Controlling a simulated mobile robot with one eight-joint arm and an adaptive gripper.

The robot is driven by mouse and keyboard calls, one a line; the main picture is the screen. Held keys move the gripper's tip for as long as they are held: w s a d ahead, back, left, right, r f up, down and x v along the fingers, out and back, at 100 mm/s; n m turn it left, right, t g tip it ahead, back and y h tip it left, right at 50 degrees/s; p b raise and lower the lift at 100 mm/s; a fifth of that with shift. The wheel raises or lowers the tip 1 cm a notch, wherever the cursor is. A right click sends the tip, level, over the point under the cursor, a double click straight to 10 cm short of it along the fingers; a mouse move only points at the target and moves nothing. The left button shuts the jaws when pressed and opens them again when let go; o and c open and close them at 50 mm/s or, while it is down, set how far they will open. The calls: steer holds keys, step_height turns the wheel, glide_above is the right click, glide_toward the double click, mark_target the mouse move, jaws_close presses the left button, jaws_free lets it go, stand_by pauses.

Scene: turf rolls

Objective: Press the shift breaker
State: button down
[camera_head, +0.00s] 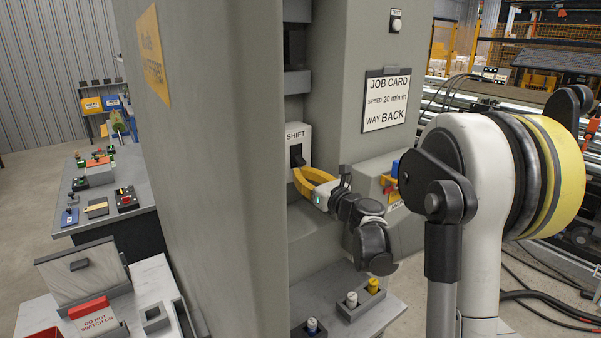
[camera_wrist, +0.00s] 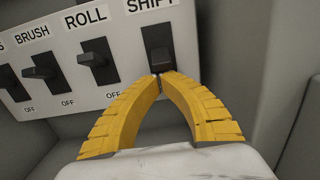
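The shift breaker (camera_wrist: 157,42) is a black switch on a pale panel under the label SHIFT, at the right end of a row in the wrist view. In the head view it (camera_head: 296,153) sits in a recess of the grey cabinet. My gripper (camera_wrist: 161,74) has two curved yellow fingers whose tips meet with nothing visible between them. The tips are at the lower part of the shift breaker, by its lever; I cannot tell whether they touch it. In the head view my gripper (camera_head: 298,174) reaches into the recess from the right.
Breakers labelled ROLL (camera_wrist: 97,60) and BRUSH (camera_wrist: 42,72) sit close to the left on the same panel (camera_wrist: 125,35). The recess walls are close on the right. A job card (camera_head: 386,100) reading "WAY BACK" hangs on the cabinet, and a button tray (camera_head: 352,308) sits below.

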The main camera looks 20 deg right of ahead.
mark_target(301, 163)
steer(key=shift+s+r+g+p, duration=0.35)
steer(key=shift+g+p, duration=0.65)
steer(key=shift+p, duration=0.6)
steer(key=p, duration=0.1)
steer(key=r+g+p, duration=0.1)
steer(key=p, duration=0.1)
steer(key=shift+s+d+g+h, duration=0.1)
steer(key=shift+s+g+h, duration=0.2)
steer(key=shift+h, duration=0.1)
steer(key=g+p, duration=0.1)
steer(key=r+g+p, duration=0.1)
steer(key=g+p, duration=0.2)
steer(key=p, duration=0.1)
steer(key=shift+s+r+g+h, duration=0.15)
steer(key=shift+s+g+h, duration=0.15)
steer(key=shift+h, duration=0.1)
steer(key=shift+d, duration=0.1)
steer(key=shift+r+p, duration=0.65)
steer(key=shift+r, duration=0.2)
